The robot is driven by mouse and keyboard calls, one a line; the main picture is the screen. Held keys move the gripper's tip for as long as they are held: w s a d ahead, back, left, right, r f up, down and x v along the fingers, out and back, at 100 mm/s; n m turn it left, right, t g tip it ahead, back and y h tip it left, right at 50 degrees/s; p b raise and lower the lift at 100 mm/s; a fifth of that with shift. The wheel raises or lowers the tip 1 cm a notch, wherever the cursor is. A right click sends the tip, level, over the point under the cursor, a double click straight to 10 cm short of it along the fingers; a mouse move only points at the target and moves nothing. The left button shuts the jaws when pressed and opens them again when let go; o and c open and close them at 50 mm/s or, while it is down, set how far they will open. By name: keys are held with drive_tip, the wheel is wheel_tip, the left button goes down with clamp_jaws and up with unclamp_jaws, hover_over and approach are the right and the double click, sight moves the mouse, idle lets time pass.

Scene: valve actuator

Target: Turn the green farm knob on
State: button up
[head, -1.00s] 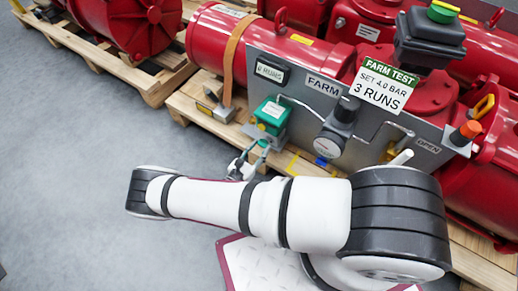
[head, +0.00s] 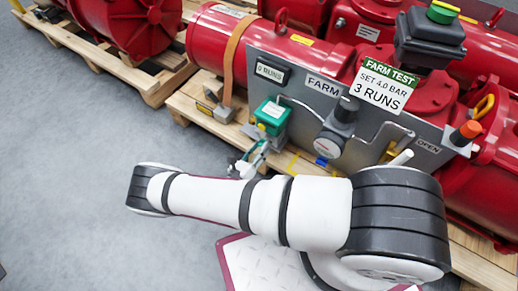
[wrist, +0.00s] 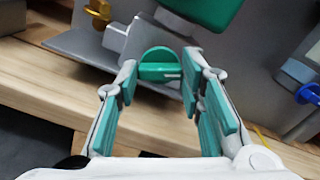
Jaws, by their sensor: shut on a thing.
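The green knob (wrist: 160,68) shows in the wrist view as a rounded green disc with a grip bar and a pale line on it. It lies between the fingertips of my gripper (wrist: 161,74), which are shut on it. In the head view my gripper (head: 259,152) reaches up to just below the green box (head: 271,114) on the grey panel marked FARM (head: 322,85). The knob itself is hard to make out there, as the fingers cover it.
The panel also carries a "0 RUNS" display (head: 269,72), a round gauge (head: 328,146), a "FARM TEST, SET 4.0 BAR, 3 RUNS" sign (head: 385,88), an orange knob (head: 466,132) and a blue tap (wrist: 308,94). Red actuators sit on wooden pallets. Grey floor at left is clear.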

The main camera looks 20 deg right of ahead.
drive_tip(key=n, duration=1.2)
drive_tip(key=shift+f+n, duration=0.1)
drive_tip(key=shift+n, duration=0.2)
idle(0.4)
drive_tip(key=o, duration=1.2)
drive_tip(key=shift+c, duration=0.2)
drive_tip(key=v, duration=1.2)
drive_tip(key=shift+w, duration=0.1)
